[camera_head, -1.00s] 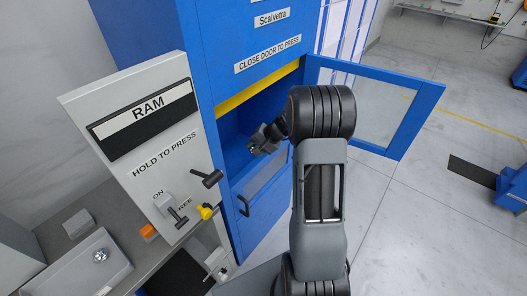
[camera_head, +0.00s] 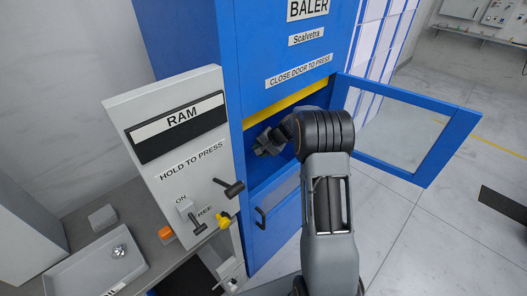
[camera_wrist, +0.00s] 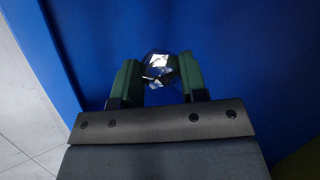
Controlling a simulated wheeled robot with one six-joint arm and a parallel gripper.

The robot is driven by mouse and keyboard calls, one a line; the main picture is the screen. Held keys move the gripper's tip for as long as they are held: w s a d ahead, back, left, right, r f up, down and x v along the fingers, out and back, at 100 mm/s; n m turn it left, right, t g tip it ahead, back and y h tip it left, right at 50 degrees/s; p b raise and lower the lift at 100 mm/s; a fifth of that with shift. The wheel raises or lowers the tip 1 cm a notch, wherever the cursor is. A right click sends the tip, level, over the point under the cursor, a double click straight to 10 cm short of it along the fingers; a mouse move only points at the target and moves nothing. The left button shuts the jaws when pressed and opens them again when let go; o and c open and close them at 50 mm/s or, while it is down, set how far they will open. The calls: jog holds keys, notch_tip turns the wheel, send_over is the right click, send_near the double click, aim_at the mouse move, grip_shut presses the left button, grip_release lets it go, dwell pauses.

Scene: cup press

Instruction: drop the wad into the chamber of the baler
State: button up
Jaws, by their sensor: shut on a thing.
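The baler (camera_head: 285,55) is a tall blue cabinet with a yellow edge above its chamber opening (camera_head: 252,143). Its windowed door (camera_head: 405,130) stands open to the right. My gripper (camera_head: 268,143) is at the chamber opening in the head view, with my arm in front of part of it. In the wrist view my gripper (camera_wrist: 160,80) is shut on a shiny crumpled silver wad (camera_wrist: 160,67), held between its green fingertips. Blue surface lies behind the wad. The chamber floor is hidden.
A grey RAM panel (camera_head: 175,150) with levers stands left of the opening. A lower blue panel with a black handle (camera_head: 261,217) lies below the opening. A grey tray (camera_head: 85,275) with a small shiny ball (camera_head: 118,252) sits at the lower left. Floor at the right is mostly clear.

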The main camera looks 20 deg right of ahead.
dwell(0.3)
jog(key=o, duration=1)
jog(key=shift+c, duration=0.2)
jog(key=b+v, duration=0.1)
jog(key=v, duration=1.2)
jog(key=shift+d+r, duration=0.2)
jog(key=shift+r, duration=0.15)
